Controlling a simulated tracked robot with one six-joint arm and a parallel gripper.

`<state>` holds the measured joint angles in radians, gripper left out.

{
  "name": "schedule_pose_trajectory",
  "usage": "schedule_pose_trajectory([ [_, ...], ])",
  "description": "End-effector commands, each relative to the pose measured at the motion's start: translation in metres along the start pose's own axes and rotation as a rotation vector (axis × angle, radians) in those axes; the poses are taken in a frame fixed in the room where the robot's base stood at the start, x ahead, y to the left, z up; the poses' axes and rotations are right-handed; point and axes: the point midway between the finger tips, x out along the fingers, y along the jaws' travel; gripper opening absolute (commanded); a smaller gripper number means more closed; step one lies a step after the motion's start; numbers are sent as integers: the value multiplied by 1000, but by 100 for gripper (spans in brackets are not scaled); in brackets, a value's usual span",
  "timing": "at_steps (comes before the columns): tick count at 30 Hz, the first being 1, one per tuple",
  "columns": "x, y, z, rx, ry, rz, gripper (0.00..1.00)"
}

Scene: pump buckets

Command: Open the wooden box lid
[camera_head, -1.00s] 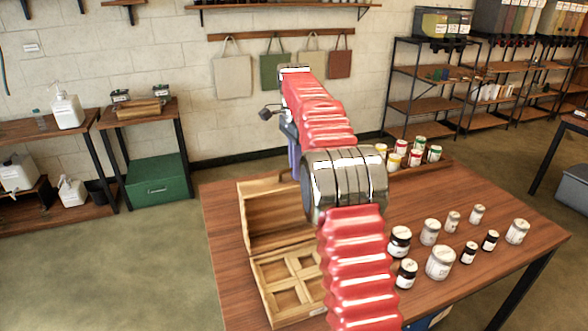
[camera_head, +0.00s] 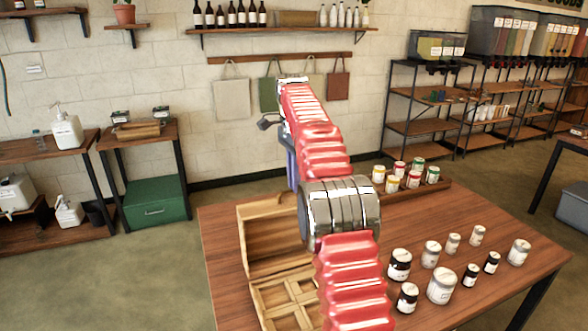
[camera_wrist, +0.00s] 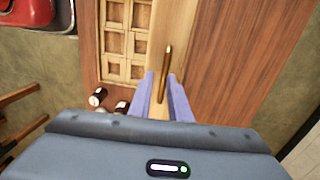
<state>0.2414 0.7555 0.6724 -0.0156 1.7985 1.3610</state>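The wooden box (camera_head: 277,305) stands on the table with its lid (camera_head: 272,240) raised at its far side, showing the square compartments inside. In the wrist view the compartments (camera_wrist: 115,42) lie left of the lid (camera_wrist: 172,25), which is seen nearly edge-on. A thin brass-coloured handle (camera_wrist: 166,68) is on the lid. My gripper (camera_wrist: 160,76) has its two purple fingers apart, with the handle's near end between them; contact cannot be made out. In the head view my gripper is mostly hidden behind my arm, behind the lid.
Several jars (camera_head: 441,285) stand on the table (camera_head: 480,215) right of my arm. A wooden tray (camera_head: 436,188) with small paint pots is at the back. The table's left edge is close to the box. A side table (camera_head: 150,130) stands further left.

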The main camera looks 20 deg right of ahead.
Motion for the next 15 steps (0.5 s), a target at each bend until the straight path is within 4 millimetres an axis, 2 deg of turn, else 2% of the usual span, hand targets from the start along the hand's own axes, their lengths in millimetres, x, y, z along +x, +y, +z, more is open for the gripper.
schedule_pose_trajectory([
  [4, -14, 0, 1, -1, 0, -5, 17],
  [15, -33, -1, 2, -2, 0, -8, 17],
])
